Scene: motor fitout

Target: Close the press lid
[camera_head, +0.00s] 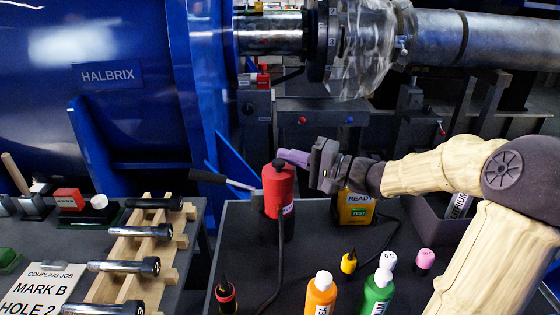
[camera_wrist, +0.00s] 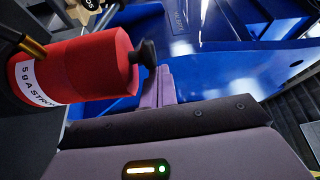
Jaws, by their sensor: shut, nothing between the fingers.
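A red cylinder (camera_head: 278,192) with a black knob (camera_head: 278,164) on top stands upright on the dark bench. A lever with a black grip (camera_head: 208,177) reaches out to its left, and a dark lower part shows beneath the red. No separate lid can be made out.
A yellow READY/TEST box (camera_head: 355,208) stands behind right. Orange (camera_head: 321,296) and green (camera_head: 378,293) bottles stand at the front, with a dark cable between them and the cylinder. A wooden rack (camera_head: 150,250) with bolts is left; the blue HALBRIX housing (camera_head: 110,110) is behind.

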